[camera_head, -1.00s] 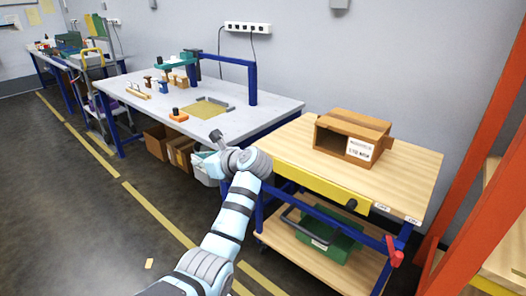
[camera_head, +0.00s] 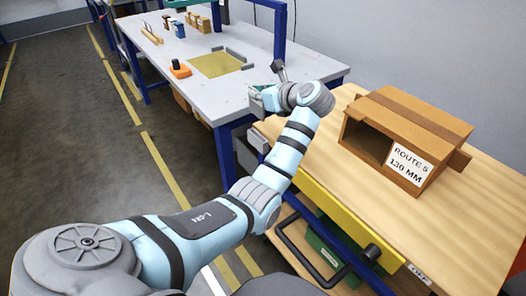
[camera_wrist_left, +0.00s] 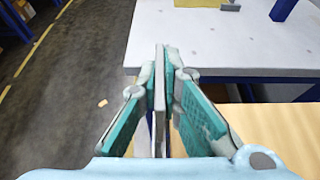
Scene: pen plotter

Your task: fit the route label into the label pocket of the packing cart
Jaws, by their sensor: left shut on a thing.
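My left gripper (camera_head: 266,97) is raised at the near left end of the packing cart (camera_head: 490,230), in front of the workbench. In the left wrist view its two teal-padded fingers (camera_wrist_left: 164,72) are shut on a thin pale plate (camera_wrist_left: 159,100). The plate shows edge-on, so no print on it can be read; it may be the route label. The cart has a pale wooden top and a yellow front panel (camera_head: 328,212). A small white tag (camera_head: 418,273) is on its front edge. I cannot make out the label pocket. My right gripper is not in view.
The workbench (camera_head: 195,82) stands behind with a yellow mat (camera_head: 215,64) and small parts. The cart's near top is clear.

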